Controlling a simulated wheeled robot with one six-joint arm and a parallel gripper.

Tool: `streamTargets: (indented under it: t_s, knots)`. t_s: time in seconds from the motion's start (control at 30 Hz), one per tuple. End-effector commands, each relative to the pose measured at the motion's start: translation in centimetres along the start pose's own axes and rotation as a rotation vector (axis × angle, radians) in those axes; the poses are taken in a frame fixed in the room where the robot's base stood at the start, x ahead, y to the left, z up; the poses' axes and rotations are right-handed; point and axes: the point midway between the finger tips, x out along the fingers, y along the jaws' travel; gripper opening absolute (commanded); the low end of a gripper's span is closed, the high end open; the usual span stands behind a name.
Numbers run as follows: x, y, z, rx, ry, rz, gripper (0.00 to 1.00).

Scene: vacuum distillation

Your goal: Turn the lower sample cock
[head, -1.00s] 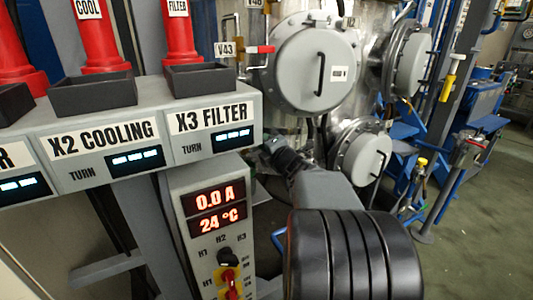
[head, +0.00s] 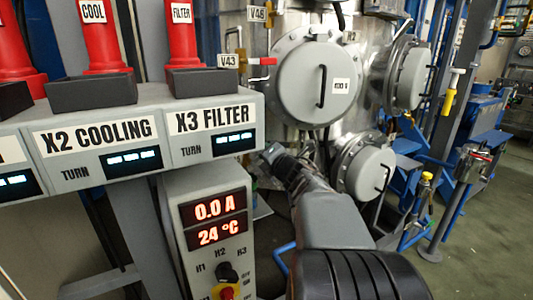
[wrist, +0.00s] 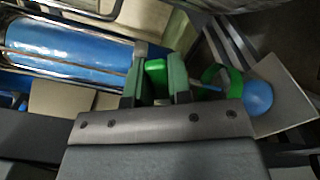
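My gripper (head: 272,152) is at the end of my arm in the head view, small and dark, in front of the vessel's lower part. In the wrist view my gripper (wrist: 156,78) has its two dark green fingers apart. A bright green piece (wrist: 155,70) shows between the fingers; I cannot tell whether they touch it. A green ring-shaped part (wrist: 215,78) and a blue ball (wrist: 258,97) are to the right of the fingers. I cannot make out for sure which part is the lower sample cock. My arm hides part of the head view.
The steel vessel has round grey hatches (head: 316,82). A red-handled valve (head: 262,61) by the V43 label is above my gripper. The control panel (head: 215,222) stands close on the left. A blue cylinder (wrist: 70,55) lies left in the wrist view. Open floor (head: 485,230) shows at right.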

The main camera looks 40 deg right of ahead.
Motion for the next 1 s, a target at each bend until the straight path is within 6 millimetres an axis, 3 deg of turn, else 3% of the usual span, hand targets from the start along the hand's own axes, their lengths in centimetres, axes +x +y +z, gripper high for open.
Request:
streamTargets:
  t_s: [0.27, 0.77, 1.0]
  knots:
    - [0.01, 0.08, -0.01, 0.001, 0.001, 0.002, 0.45]
    - [0.04, 0.55, 0.11, 0.012, 0.0, 0.012, 0.45]
    - [0.04, 0.01, 0.52, 0.198, -0.002, 0.009, 0.45]
